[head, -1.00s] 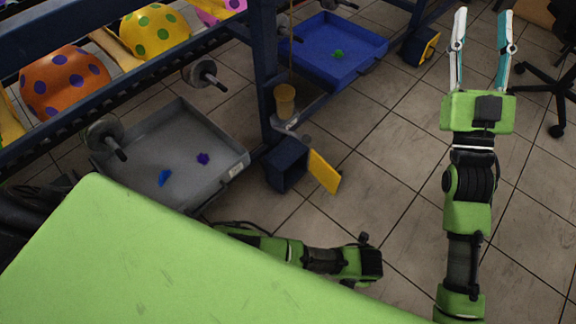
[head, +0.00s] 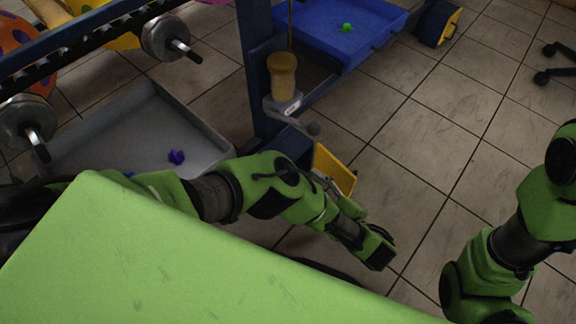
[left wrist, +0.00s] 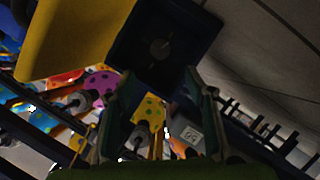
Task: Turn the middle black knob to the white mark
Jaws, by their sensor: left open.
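I cannot make out the middle black knob or the white mark for certain. The left wrist view shows a dark square box (left wrist: 148,22) close above my left gripper (left wrist: 160,92), with a small round disc (left wrist: 160,48) at its centre. The gripper's two fingers are spread with nothing between them, apart from the box. In the head view the left arm (head: 285,190) reaches across beside the dark box (head: 292,143) and its yellow panel (head: 335,169), hiding part of both. The right arm (head: 530,230) is at the right edge; its gripper is out of view.
A crank with a tan handle (head: 283,75) is on the dark blue frame (head: 257,50) above the box. A grey tray (head: 120,135) holds a purple piece (head: 176,157); a blue tray (head: 345,45) holds a green piece (head: 346,27). Tiled floor (head: 440,120) is open at right.

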